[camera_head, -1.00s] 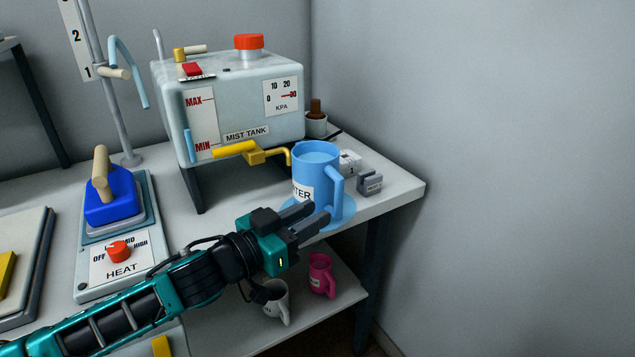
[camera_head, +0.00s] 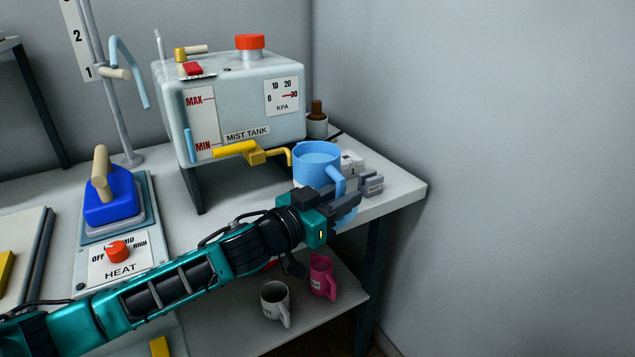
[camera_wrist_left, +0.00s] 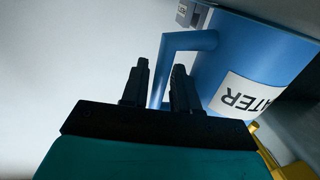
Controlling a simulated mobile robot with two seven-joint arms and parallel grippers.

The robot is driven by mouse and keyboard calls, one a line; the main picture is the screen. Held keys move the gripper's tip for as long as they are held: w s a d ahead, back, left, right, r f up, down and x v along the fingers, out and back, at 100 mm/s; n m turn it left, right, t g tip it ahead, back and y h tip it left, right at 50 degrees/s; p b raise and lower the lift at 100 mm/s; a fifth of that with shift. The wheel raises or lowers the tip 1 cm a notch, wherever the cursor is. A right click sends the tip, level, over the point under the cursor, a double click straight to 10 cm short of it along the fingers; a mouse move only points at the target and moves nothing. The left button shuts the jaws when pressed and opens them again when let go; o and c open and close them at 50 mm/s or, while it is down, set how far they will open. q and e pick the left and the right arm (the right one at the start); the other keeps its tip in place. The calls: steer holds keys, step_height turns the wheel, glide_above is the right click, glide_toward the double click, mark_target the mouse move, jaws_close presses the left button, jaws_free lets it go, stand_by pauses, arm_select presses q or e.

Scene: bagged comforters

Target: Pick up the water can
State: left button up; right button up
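The blue water can (camera_head: 317,158) stands at the right part of the table, below the mist tank's yellow tap. It is mug-shaped, with a white label reading WATER that shows upside down in the left wrist view (camera_wrist_left: 250,95). Its handle (camera_wrist_left: 158,75) points towards my left gripper. My left gripper (camera_head: 347,203) is at the can's near right side, hiding its lower part. In the left wrist view its two fingers (camera_wrist_left: 160,88) stand apart, with the handle between them; I cannot tell that both touch it. My right gripper is not in view.
The mist tank (camera_head: 235,110) stands behind the can. Small grey blocks (camera_head: 372,184) and a brown-topped bottle (camera_head: 316,120) are close by. A blue iron (camera_head: 108,200) sits left. White (camera_head: 274,298) and pink (camera_head: 321,280) mugs stand on the lower shelf. The table's right edge is near.

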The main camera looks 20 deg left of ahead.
arm_select(q)
steer(key=shift+c, duration=0.2)
jaws_close()
stand_by(1.1)
steer(key=shift+r, duration=0.15)
